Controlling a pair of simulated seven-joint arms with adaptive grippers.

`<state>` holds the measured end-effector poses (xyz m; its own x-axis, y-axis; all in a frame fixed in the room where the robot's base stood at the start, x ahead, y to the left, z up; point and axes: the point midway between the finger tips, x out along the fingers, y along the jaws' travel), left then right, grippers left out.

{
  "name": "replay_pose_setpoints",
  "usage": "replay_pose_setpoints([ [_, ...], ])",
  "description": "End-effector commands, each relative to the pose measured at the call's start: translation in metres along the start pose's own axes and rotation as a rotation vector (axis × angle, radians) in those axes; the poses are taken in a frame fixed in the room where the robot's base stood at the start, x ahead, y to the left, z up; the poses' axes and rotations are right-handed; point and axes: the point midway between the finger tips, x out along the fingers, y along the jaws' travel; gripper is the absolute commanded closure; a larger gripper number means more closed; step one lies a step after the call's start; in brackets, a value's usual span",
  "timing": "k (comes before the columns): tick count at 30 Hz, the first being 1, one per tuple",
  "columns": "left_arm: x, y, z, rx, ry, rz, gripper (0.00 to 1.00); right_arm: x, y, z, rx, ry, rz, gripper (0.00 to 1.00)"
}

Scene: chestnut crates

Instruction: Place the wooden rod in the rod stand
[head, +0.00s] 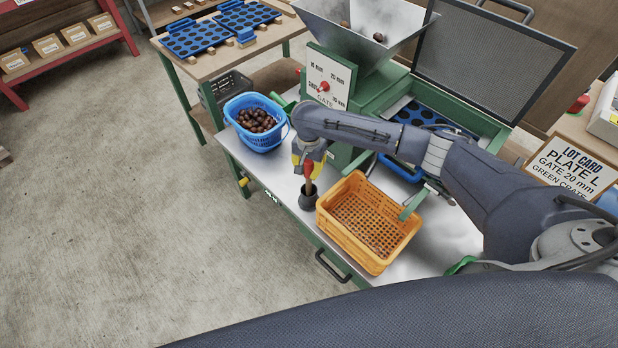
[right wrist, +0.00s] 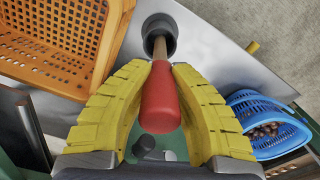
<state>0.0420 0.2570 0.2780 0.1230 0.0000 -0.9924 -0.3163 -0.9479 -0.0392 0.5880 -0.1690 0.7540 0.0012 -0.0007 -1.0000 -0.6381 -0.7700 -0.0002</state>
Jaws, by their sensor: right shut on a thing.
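The wooden rod (head: 309,187) has a red handle, which shows large in the right wrist view (right wrist: 160,102). My right gripper (head: 309,163), with yellow fingers, is shut on the rod at its red handle. The rod points down, close to upright. The black rod stand (head: 308,202) is a small round cup on the metal bench top. In the right wrist view, the rod's wooden end overlaps the mouth of the stand (right wrist: 172,24). I cannot tell how deep it goes in. My left gripper is out of view.
An orange crate (head: 343,238) stands close to the right of the stand. A blue basket of chestnuts (head: 253,143) is at the bench's left end. The green machine with a hopper (head: 333,80) rises behind. The bench's front edge is near the stand.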

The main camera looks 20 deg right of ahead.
Motion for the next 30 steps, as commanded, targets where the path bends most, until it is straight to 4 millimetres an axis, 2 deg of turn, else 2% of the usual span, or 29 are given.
replay_pose_setpoints([
  [5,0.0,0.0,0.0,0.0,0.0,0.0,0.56,0.006,0.0,0.0,0.0,-0.001,0.001,1.0],
  [15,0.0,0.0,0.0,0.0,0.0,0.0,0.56,0.043,0.001,0.001,0.0,-0.001,0.002,1.0],
  [29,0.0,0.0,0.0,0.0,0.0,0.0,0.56,0.048,0.0,0.0,0.0,0.0,0.001,1.0],
  [30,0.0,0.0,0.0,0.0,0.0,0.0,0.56,0.048,0.0,0.0,0.0,0.0,0.0,0.77],
])
